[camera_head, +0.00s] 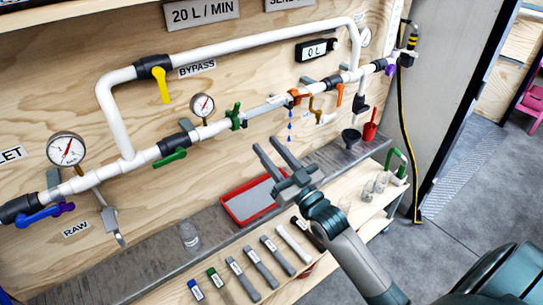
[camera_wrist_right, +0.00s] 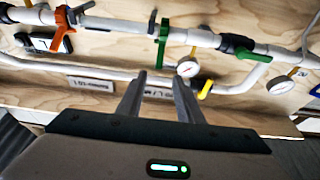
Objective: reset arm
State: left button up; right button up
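My right gripper (camera_head: 273,154) is raised in front of the plywood wall with the pipes, above the shelf. Its two fingers are spread apart with nothing between them. In the right wrist view the gripper (camera_wrist_right: 160,80) also shows its fingers apart and empty, pointing toward the pipes. My right arm (camera_head: 345,245) comes in from the lower right of the head view. My left gripper does not show in either view.
White pipes carry a yellow valve (camera_head: 161,85), green valves (camera_head: 235,117) and gauges (camera_head: 65,149). Blue drops hang below an orange fitting (camera_head: 294,95). A red tray (camera_head: 228,208) and several labelled cartridges (camera_head: 242,279) lie below. Clear cups (camera_head: 367,191) stand right. Floor is open at right.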

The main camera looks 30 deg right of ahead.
jog(key=shift+s+f, duration=0.1)
jog(key=shift+s, duration=0.25)
dwell(0.3)
jog(key=s+f+m+g+h+b, duration=0.15)
jog(key=f+g, duration=0.25)
jog(key=f, duration=1.6)
jog(key=s+f+n+g+h, duration=0.1)
jog(key=s+f+g, duration=0.25)
jog(key=f, duration=1.75)
jog(key=s+f+g, duration=0.5)
jog(key=s+f, duration=0.7)
jog(key=f, duration=0.5)
jog(key=s+a+f+g, duration=0.1)
jog(key=s+f, duration=0.5)
jog(key=s, duration=0.6)
jog(key=s+a+f+n+g, duration=0.1)
jog(key=s+f+g, duration=0.3)
jog(key=s, duration=0.8)
jog(key=s+a+f+g+b, duration=0.1)
jog(key=s+a+f+g, duration=0.1)
jog(key=s+f, duration=0.6)
jog(key=s+a, duration=0.1)
jog(key=s, duration=0.3)
jog(key=shift+s+f+g, duration=0.35)
jog(key=shift+f, duration=0.05)
jog(key=shift+h, duration=0.25)
